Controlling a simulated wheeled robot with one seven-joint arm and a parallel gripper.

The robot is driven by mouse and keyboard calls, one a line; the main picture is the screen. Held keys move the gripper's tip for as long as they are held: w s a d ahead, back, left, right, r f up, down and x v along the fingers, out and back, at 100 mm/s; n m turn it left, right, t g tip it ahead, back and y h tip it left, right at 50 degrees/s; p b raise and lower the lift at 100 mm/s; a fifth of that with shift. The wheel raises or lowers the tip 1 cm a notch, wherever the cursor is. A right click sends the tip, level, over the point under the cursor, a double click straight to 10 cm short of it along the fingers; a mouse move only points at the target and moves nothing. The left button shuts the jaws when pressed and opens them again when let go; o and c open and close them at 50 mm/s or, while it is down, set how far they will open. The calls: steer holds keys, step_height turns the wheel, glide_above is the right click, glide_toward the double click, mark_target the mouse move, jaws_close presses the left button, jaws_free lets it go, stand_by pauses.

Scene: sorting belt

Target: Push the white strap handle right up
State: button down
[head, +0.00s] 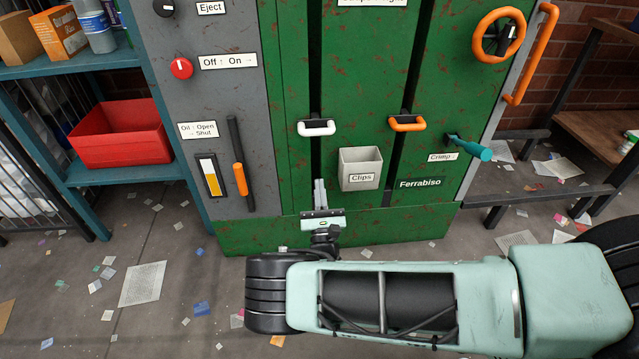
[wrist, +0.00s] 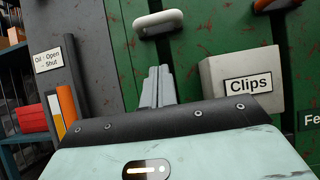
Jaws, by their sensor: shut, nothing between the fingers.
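The white strap handle (head: 316,127) sits in the left dark vertical slot of the green machine front, towards the lower part of the slot. It also shows at the top of the wrist view (wrist: 158,23). My gripper (head: 320,186) is below the handle, in front of the lower green panel, and apart from it. Its fingers point up, are shut together and hold nothing. In the wrist view the gripper (wrist: 158,72) has its fingertips a little below the handle.
A grey Clips box (head: 360,172) is just right of my gripper. An orange handle (head: 407,124) sits in the right slot, with a teal Crimp lever (head: 470,147) beyond it. An orange-gripped oil lever (head: 240,178) is at left. The slot above the white handle looks clear.

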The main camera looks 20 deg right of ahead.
steer(key=w+d+r+b, duration=0.1)
steer(key=w+r, duration=0.6)
steer(key=r, duration=0.1)
steer(key=shift+d, duration=0.2)
steer(key=shift+r, duration=0.1)
step_height(320, 180, up, 29)
steer(key=p, duration=2.4)
steer(key=shift+f+p, duration=0.2)
steer(key=shift+p, duration=0.15)
steer(key=shift+w+a+r, duration=0.1)
steer(key=shift+w, duration=0.05)
steer(key=w+f+b+v, duration=0.1)
steer(key=b+v, duration=0.1)
steer(key=v, duration=0.4)
steer(key=f+b+v, duration=0.1)
steer(key=v, duration=0.6)
steer(key=shift+w+d+f+b, duration=0.2)
steer(key=shift+f+b, duration=0.2)
steer(key=shift+f, duration=0.1)
